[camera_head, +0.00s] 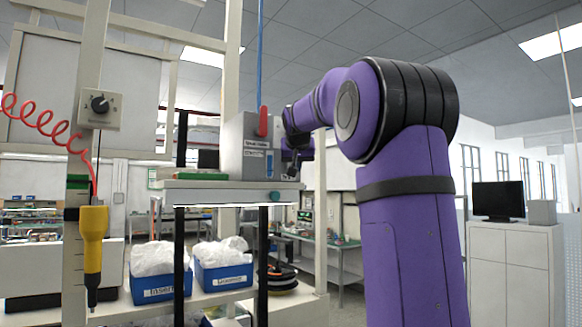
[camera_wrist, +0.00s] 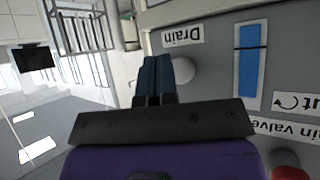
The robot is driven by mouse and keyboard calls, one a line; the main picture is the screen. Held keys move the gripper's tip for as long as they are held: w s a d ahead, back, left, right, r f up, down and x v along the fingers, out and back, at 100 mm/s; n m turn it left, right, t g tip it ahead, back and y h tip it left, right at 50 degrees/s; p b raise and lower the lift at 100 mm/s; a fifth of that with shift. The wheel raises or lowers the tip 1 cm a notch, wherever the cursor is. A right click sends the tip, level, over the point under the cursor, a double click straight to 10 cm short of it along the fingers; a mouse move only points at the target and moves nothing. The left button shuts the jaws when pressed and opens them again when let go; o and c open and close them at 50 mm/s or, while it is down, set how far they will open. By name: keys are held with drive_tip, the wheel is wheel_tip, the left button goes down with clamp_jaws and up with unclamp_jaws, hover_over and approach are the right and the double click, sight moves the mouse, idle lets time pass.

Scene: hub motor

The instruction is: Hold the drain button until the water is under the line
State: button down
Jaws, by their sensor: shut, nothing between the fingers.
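In the wrist view, which shows the panel upside down, the round pale drain button (camera_wrist: 184,70) sits beside the "Drain" label (camera_wrist: 182,36). My gripper (camera_wrist: 158,60) is shut and empty, its blue-grey fingertips right beside the button and partly overlapping it; I cannot tell whether they touch or press it. The water gauge (camera_wrist: 246,75) is a tall window that looks mostly blue, with a thin line across it.
The shelf (camera_head: 225,184) carries a green item. Below are two blue bins (camera_head: 222,278). A yellow screwdriver (camera_head: 94,240) hangs at left.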

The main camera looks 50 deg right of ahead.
drive_tip(key=shift+w, duration=0.1)
drive_tip(key=shift+w+d, duration=0.1)
drive_tip(key=shift+w, duration=0.2)
drive_tip(key=shift+w+d, duration=0.1)
drive_tip(key=shift+w, duration=0.4)
idle(0.8)
drive_tip(key=shift+s, duration=0.15)
idle(2.1)
drive_tip(key=shift+s+a, duration=0.2)
drive_tip(key=shift+s, duration=0.55)
drive_tip(key=s, duration=0.2)
drive_tip(key=s+a, duration=0.1)
drive_tip(key=s, duration=0.2)
drive_tip(key=shift+a, duration=0.1)
idle(0.5)
